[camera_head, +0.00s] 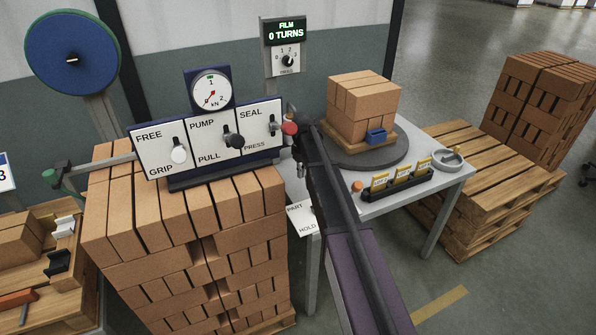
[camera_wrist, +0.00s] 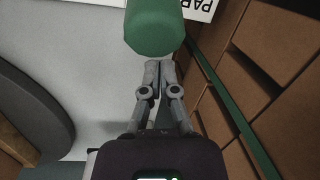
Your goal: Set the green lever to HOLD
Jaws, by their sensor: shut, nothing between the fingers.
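The green lever's rounded knob (camera_wrist: 154,30) fills the top middle of the wrist view, close to the PART lettering of a white plate (camera_wrist: 201,8). My gripper (camera_wrist: 160,66) has its fingertips together, just below the knob in that picture. The fingers hold nothing, and I cannot tell whether they touch the knob. In the head view the PART/HOLD plate (camera_head: 303,222) hangs at the table's left front corner, beside the brick stack. The green knob cannot be made out there, and my arm covers part of that area. The lever's exact setting is unclear.
The grey table (camera_head: 430,190) carries a turntable (camera_head: 388,158) with bricks and a black card rack (camera_head: 411,194). The brick stack (camera_head: 190,265) stands close on the left, under the FREE/PUMP/SEAL panel (camera_head: 205,154). A wooden pallet (camera_head: 470,150) stands at right.

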